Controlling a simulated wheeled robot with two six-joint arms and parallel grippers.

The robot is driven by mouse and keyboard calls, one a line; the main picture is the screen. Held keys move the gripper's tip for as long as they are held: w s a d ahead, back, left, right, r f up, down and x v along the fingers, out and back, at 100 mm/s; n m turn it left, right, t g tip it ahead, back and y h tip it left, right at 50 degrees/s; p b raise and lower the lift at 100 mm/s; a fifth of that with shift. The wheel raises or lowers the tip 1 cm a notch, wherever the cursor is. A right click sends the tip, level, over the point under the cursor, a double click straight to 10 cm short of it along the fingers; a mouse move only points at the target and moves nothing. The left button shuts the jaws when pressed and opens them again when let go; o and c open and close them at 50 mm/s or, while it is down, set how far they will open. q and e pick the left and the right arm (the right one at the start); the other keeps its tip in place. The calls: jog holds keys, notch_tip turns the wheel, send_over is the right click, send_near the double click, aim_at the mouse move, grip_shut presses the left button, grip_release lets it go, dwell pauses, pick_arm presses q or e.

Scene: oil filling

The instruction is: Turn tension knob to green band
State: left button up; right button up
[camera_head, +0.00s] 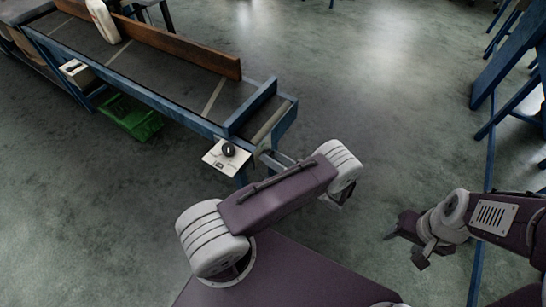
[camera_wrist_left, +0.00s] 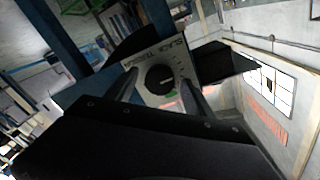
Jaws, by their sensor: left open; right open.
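The tension knob (camera_head: 228,149) is a round black dial on a pale plate (camera_head: 214,160) at the near end of the conveyor. In the left wrist view the knob (camera_wrist_left: 160,79) shows face on, on a lettered plate (camera_wrist_left: 181,63). A small green patch (camera_wrist_left: 168,104) shows below the knob; the pointer setting is too small to read. My left gripper (camera_head: 268,157) is just right of the plate, partly hidden by my arm. Its dark fingers are spread either side of the knob in the wrist view, apart from it. My right gripper (camera_head: 404,249) is open and empty at the right.
The blue-framed conveyor (camera_head: 240,117) runs to the upper left with a brown side board (camera_head: 185,52) and a white bottle (camera_head: 103,22). A green crate (camera_head: 130,117) is beneath it. Blue framework (camera_head: 510,65) stands at upper right. The floor between is clear.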

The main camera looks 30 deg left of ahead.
pick_arm(q)
jog(key=shift+a, duration=0.1)
jog(key=shift+c, duration=0.3)
grip_shut()
jog(key=shift+m, duration=0.4)
jog(key=shift+w+m+g+h+b, duration=0.15)
jog(key=shift+m+g+b, duration=0.25)
jog(key=shift+m, duration=3.6)
jog(key=shift+s+m+g+h+b, duration=0.1)
jog(key=shift+m+g+h+b, duration=0.3)
jog(key=shift+m, duration=3.6)
